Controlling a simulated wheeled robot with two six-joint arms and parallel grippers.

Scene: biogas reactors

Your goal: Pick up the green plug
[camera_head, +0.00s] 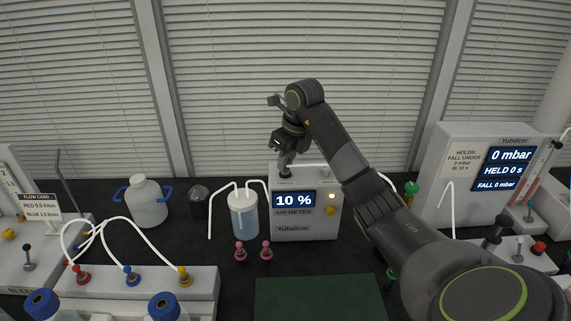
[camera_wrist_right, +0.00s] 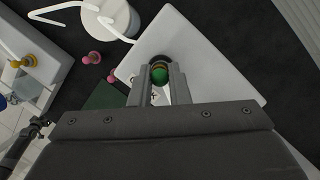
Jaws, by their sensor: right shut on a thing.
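The green plug (camera_wrist_right: 160,76) shows in the right wrist view as a round green knob between the two fingers of my right gripper (camera_wrist_right: 159,84). My right gripper is shut on it, over the white top of the air meter box. In the head view my right gripper (camera_head: 285,166) points down at the top of the air meter (camera_head: 306,228), which reads 10 %. The plug cannot be made out there. Whether its lower end sits in a port or is clear of it is hidden.
A clear bottle with white tubes (camera_head: 244,216) stands left of the meter, with pink plugs (camera_head: 240,251) in front. Other green knobs (camera_head: 411,188) show beside my right arm. A pressure box (camera_head: 465,170) stands at right. A dark green mat (camera_head: 320,299) lies bare in front.

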